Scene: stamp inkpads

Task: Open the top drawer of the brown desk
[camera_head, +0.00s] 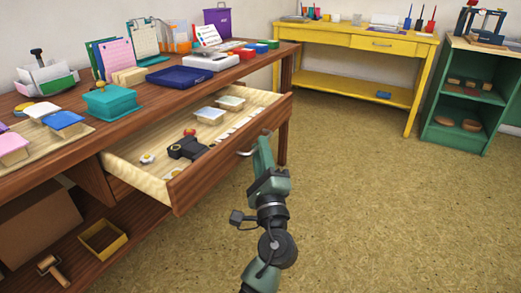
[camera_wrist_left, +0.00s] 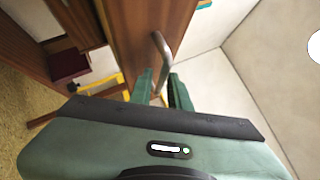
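The brown desk (camera_head: 118,128) fills the left of the head view. Its top drawer (camera_head: 178,196) is pulled well out, showing a pale interior. A curved metal handle (camera_wrist_left: 163,52) is on the drawer front; in the head view the handle (camera_head: 245,153) is partly hidden by my gripper. My left gripper (camera_head: 262,143) is at the drawer front, by the handle. In the wrist view my left gripper (camera_wrist_left: 160,84) has its two green fingers apart, with the handle's near end in the gap; I cannot tell whether they touch it. My right gripper is not in view.
The drawer holds a dark device (camera_head: 187,149), small trays (camera_head: 210,115) and several small items. A teal box (camera_head: 110,101) and a blue tray (camera_head: 181,77) stand on the desktop. A yellow table (camera_head: 360,42) and green shelf (camera_head: 463,97) stand behind. The floor (camera_head: 370,200) at right is clear.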

